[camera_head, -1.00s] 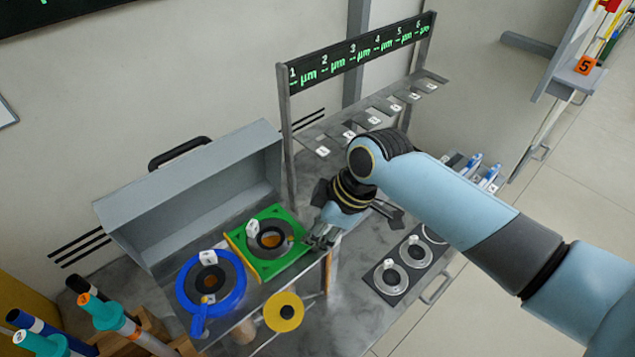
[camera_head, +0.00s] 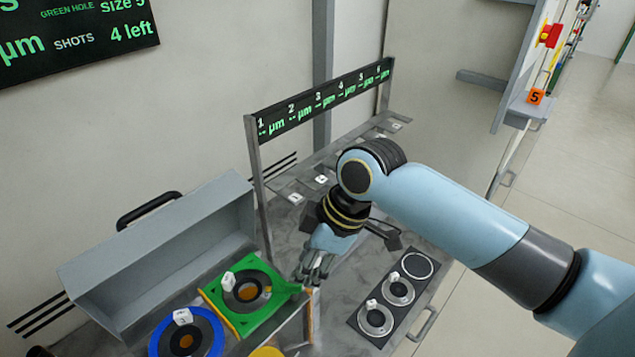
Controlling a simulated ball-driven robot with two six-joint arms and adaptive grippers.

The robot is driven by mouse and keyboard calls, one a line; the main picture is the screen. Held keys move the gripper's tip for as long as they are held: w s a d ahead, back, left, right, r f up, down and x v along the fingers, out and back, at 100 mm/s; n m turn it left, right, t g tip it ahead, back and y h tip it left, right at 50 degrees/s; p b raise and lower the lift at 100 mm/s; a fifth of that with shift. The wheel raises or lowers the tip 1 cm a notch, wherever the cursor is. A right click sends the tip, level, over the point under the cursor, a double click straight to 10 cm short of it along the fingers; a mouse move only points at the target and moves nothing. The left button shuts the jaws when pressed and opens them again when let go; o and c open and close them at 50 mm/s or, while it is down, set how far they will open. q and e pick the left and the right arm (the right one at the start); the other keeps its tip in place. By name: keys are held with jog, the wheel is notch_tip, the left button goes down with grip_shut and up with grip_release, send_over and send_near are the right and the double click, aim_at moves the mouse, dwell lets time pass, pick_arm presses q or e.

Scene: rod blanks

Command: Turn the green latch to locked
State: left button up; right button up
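The green square plate (camera_head: 223,299) lies on the bench at lower left, with a dark ring and an orange centre in it. A small white tag (camera_head: 228,279) stands on it. A green lever-like part (camera_head: 291,288), which looks like the latch, sticks out at the plate's right side. My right gripper (camera_head: 312,277) points down just right of that part, very close to it. I cannot tell whether they touch or whether its fingers are open. My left gripper is not in view.
A blue ring fixture (camera_head: 157,340) sits at left of the green plate, cut by the lower edge. An open grey case (camera_head: 160,250) stands behind. A numbered rack (camera_head: 258,190) rises behind my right arm. A dark tray with silver rings (camera_head: 378,335) lies right.

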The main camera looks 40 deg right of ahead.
jog(key=v, duration=0.6)
dwell(0.3)
